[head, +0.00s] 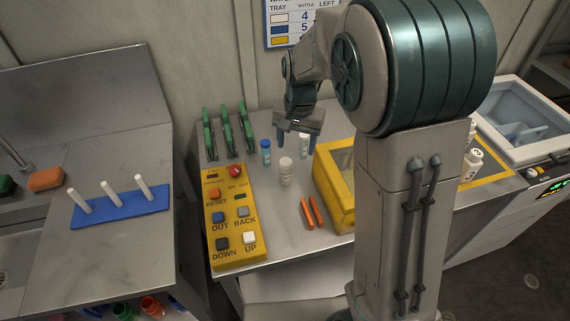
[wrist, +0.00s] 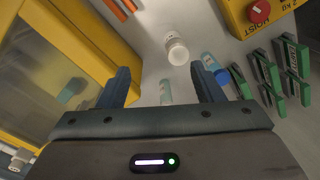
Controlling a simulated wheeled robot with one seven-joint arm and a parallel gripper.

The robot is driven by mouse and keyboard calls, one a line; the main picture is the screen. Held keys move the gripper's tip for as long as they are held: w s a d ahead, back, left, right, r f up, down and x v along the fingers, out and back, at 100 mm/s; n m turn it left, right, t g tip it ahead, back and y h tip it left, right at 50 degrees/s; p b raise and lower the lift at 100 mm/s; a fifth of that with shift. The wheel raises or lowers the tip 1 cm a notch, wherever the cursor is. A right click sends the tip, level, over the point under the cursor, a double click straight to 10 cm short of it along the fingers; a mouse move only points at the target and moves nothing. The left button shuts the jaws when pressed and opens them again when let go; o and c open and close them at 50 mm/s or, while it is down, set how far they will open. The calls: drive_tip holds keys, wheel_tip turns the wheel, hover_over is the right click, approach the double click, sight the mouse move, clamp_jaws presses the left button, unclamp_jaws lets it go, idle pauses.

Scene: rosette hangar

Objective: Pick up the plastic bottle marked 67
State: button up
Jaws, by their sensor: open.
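A white bottle (head: 286,172) with a pale cap stands upright on the steel table; it also shows in the wrist view (wrist: 177,50), beyond my fingertips. More white bottles (head: 472,165) stand at the right, partly hidden by my arm. I cannot read the number 67 on any bottle. My gripper (head: 296,140) is open and empty above the back of the table. A pale tube (head: 303,147) stands beneath it and shows between the fingers in the wrist view (wrist: 166,92). A blue-capped tube (head: 266,152) stands just left of the gripper.
A yellow control box (head: 235,215) with buttons lies left of the white bottle, and a yellow glazed case (head: 335,190) stands to its right. Orange sticks (head: 313,211) lie in front. Green clips (head: 228,132) stand at the back left. A blue rack (head: 120,207) sits on the left counter.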

sight(287, 163)
drive_tip(key=shift+w+a+f+m, duration=0.15)
drive_tip(key=shift+w+a+f, duration=0.3)
drive_tip(key=shift+w+f, duration=0.15)
drive_tip(key=shift+w+a+f+m, duration=0.15)
drive_tip(key=shift+w+a+f, duration=0.3)
drive_tip(key=shift+w, duration=0.2)
wheel_tip(287, 163, down, 8)
drive_tip(key=shift+f+p, duration=0.2)
drive_tip(key=shift+p, duration=0.5)
drive_tip(key=shift+w+a+f+p, duration=0.1)
drive_tip(key=shift+f+p, duration=0.2)
drive_tip(key=shift+f, duration=0.6)
drive_tip(key=shift+w+a+f+p, duration=0.15)
drive_tip(key=shift+f+p, duration=0.15)
drive_tip(key=shift+f, duration=0.6)
drive_tip(key=shift+w+a+f+p, duration=0.1)
drive_tip(key=shift+f+p, duration=0.2)
drive_tip(key=shift+f, duration=0.6)
drive_tip(key=c, duration=1.1)
